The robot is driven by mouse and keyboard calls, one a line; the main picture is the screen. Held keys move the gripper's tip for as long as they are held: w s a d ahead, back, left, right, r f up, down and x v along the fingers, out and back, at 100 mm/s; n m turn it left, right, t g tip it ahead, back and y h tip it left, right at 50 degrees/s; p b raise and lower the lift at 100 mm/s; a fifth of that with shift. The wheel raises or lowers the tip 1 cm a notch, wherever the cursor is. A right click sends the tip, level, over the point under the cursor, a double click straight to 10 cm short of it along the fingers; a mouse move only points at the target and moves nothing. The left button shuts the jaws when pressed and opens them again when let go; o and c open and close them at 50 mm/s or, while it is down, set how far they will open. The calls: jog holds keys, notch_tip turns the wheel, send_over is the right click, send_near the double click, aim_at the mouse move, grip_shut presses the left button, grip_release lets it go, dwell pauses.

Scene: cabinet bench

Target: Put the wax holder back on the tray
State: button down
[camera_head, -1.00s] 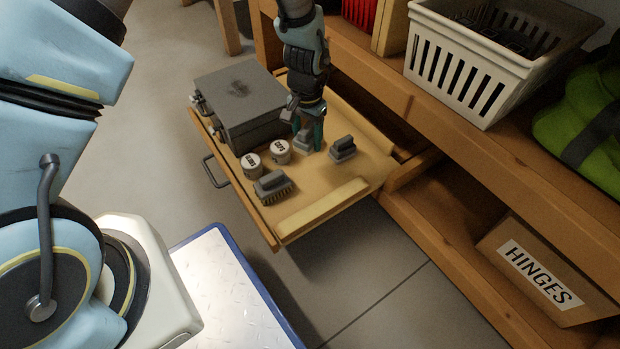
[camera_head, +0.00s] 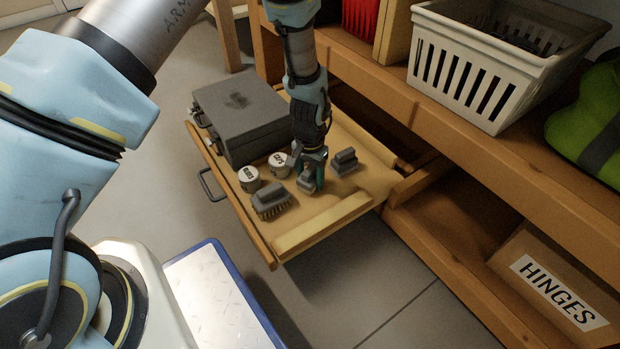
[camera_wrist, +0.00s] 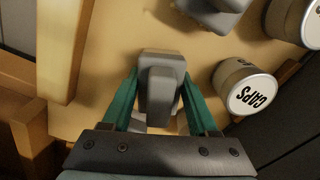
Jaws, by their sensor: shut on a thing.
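My gripper (camera_head: 309,184) is over the pulled-out wooden drawer (camera_head: 325,222), its teal fingers closed on a small grey block-shaped holder (camera_wrist: 160,85). The holder also shows in the head view (camera_head: 306,183), partly hidden by the fingers. I take it for the wax holder; no label shows on it. Whether its underside touches the drawer floor I cannot tell. A similar grey block (camera_head: 345,162) stands to its right. A grey brush with bristles (camera_head: 271,202) lies to its left. A blue-rimmed metal plate (camera_head: 221,306) lies lower left; whether it is the tray is unclear.
Two white-lidded cans, one marked CAPS (camera_wrist: 252,92) and another (camera_head: 249,179), stand left of my gripper. A grey case (camera_head: 240,118) fills the drawer's left back. A pale strip (camera_head: 322,222) runs along the near side. Shelves with a white basket (camera_head: 480,75) stand right.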

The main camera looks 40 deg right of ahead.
aim_at(310, 169)
jog(key=shift+f, duration=0.15)
jog(key=shift+c, duration=0.8)
grip_release()
notch_tip(310, 169, up, 12)
jog(key=p, duration=0.5)
jog(key=shift+r, duration=0.2)
